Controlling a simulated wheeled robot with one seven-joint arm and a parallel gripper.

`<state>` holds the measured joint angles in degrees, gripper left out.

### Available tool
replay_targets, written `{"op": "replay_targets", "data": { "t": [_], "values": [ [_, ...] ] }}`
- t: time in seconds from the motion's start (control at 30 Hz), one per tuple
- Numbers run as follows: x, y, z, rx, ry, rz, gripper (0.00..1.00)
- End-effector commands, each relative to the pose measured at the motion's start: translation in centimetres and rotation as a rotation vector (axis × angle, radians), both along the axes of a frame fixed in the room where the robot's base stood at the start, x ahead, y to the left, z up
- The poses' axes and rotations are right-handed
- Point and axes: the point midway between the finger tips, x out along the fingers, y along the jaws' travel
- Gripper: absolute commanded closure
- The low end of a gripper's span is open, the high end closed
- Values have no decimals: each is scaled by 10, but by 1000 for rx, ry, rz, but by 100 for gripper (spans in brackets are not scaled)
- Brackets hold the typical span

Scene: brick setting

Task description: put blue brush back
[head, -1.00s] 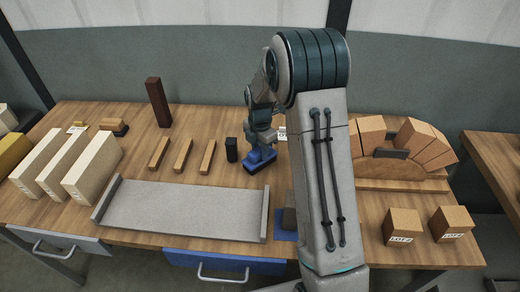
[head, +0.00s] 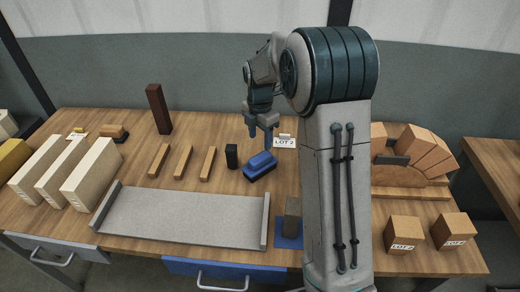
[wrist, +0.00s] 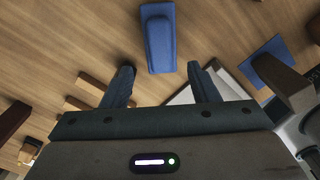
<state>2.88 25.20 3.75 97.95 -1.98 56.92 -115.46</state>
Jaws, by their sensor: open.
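The blue brush (head: 260,164) lies on the wooden table, its blue back up and dark bristles down, just right of a small black block. In the wrist view the blue brush (wrist: 158,40) lies beyond the fingertips, between their lines. My gripper (head: 261,130) is above and slightly behind the brush, open and empty, apart from it. In the wrist view my gripper (wrist: 160,75) shows both fingers spread with bare table between them. A blue mat (head: 288,238) lies at the front of the table with a grey-brown block (head: 292,214) on it, partly hidden by my arm.
A black block (head: 231,156) stands close left of the brush. A LOT 2 card (head: 285,142) lies behind it. A grey tray (head: 185,215) with raised ends fills the front left. Wooden strips (head: 183,160) and pale slabs (head: 92,172) lie left. A brick arch (head: 410,165) stands right.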

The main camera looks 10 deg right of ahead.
Motion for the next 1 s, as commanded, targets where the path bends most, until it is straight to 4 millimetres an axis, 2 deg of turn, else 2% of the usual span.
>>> {"op": "replay_targets", "data": {
  "t": [0.1,0.23,0.37,0.47,0.7,0.83,1.0],
  "values": [
    [1,0,18,0,-4,-1,46],
    [0,0,29,0,-2,-6,46],
    [-12,0,42,-2,-14,-89,46],
    [-34,1,57,-3,-36,-249,46],
    [-109,1,88,27,-107,-801,46],
    [-153,1,96,65,-139,-1105,46],
    [-208,1,95,134,-166,-1501,46]
  ]
}}
